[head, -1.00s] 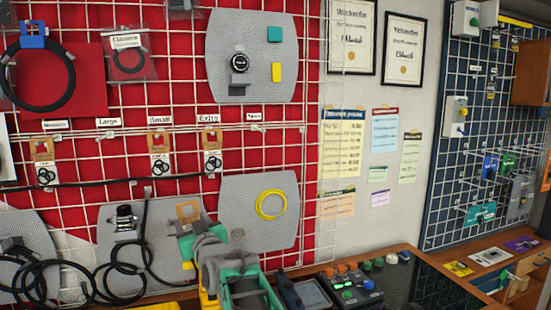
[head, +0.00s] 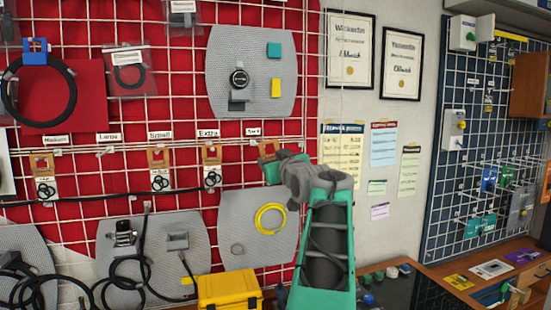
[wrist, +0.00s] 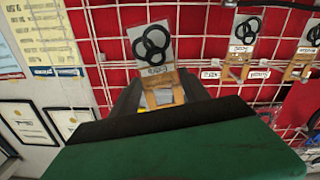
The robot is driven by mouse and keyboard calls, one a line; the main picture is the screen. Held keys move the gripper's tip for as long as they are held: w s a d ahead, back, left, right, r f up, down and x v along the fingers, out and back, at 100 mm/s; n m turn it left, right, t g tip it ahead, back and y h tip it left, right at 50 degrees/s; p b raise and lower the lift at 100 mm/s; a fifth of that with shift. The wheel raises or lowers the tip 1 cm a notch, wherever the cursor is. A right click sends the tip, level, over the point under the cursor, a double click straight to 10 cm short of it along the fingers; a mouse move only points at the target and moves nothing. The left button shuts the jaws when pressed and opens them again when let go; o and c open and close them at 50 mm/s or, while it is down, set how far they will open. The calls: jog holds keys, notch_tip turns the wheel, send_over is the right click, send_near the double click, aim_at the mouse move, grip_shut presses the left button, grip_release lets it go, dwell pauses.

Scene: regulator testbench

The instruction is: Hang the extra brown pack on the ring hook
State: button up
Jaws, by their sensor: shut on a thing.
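My gripper (head: 272,166) is shut on a brown pack (head: 268,148), below the rightmost label (head: 253,130) of the row on the red wall. In the wrist view the pack's brown card (wrist: 162,92) is between the fingers, and its clear part with black rings (wrist: 151,44) lies in front of the white grid. The label is too small to read surely. The hook under it is mostly hidden by the pack and gripper. I cannot tell whether the pack touches the hook.
Similar brown packs hang to the left, under Extra (head: 212,166), Small (head: 160,170) and Medium (head: 45,175). A grey panel with a yellow coil (head: 270,219) is below my gripper. A yellow case (head: 229,289) stands beneath. Framed certificates (head: 350,50) are on the right wall.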

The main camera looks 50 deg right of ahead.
jog(key=p+x, duration=0.1)
jog(key=x, duration=0.1)
jog(key=f+p+x, duration=0.1)
jog(key=p+x, duration=0.1)
jog(key=x, duration=0.1)
jog(key=p+x, duration=0.1)
jog(key=x, duration=0.2)
jog(key=shift+f+p, duration=0.2)
jog(key=shift+p, duration=0.2)
dwell(0.6)
jog(key=o, duration=1.4)
